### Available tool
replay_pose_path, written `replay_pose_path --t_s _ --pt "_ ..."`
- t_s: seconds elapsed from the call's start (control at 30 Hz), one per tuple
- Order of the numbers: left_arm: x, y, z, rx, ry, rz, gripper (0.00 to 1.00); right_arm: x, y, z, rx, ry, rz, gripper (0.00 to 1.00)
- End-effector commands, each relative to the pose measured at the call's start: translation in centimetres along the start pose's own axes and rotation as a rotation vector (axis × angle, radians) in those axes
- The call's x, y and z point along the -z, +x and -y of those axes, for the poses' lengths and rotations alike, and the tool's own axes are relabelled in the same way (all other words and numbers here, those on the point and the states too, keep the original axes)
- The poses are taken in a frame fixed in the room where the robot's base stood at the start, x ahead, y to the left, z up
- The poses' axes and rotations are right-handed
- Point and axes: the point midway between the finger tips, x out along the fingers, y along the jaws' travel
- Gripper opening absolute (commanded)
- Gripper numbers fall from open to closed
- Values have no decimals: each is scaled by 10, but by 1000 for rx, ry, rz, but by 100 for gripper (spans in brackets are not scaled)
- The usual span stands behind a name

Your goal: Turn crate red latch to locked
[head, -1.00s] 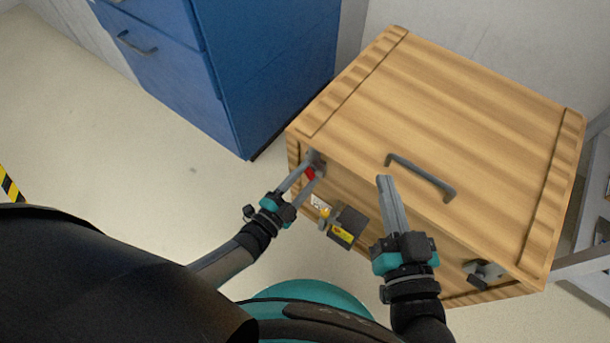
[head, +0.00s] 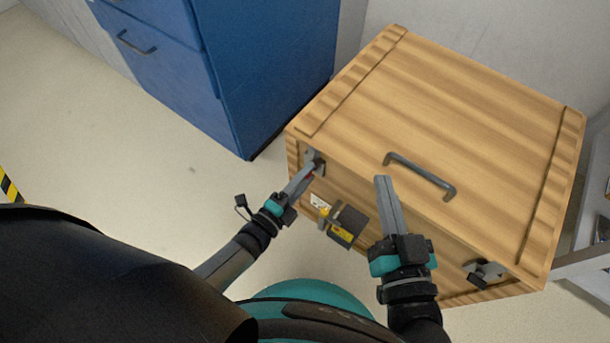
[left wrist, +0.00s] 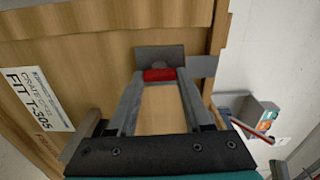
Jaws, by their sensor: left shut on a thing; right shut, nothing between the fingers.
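The wooden crate (head: 450,100) stands on the floor, its front face towards me. The red latch (left wrist: 160,75) is at the left end of that front face, by a grey metal bracket (left wrist: 160,54). In the head view only a sliver of red shows at my left fingertips. My left gripper (head: 308,176) is shut on the red latch, one finger on each side of it in the left wrist view. My right gripper (head: 384,182) is shut and empty, over the crate's front edge near the lid handle (head: 420,176). I cannot tell whether the latch is locked.
A grey box with a yellow label (head: 343,235) sits on the crate's front between my grippers. Another dark latch (head: 485,273) is at the front right. A blue cabinet (head: 265,70) stands left of the crate. The floor (head: 150,170) at left is clear.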

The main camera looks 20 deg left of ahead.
Motion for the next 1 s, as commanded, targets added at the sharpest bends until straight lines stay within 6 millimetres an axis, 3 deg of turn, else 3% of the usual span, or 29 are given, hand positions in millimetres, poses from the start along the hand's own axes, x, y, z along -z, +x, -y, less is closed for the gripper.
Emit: replay_pose_path --t_s 0.4,0.43,0.7,1.0 --pt "0 -1 -1 -2 7 0 0 0 0 0 1 0 1 0" --pt "0 -1 -1 -2 6 0 51 0 0 0 1 0 2 0" --pt "0 0 0 -1 6 0 80 0 0 0 1 0 2 0" --pt "0 0 0 0 6 0 80 0 0 0 0 0 2 0"
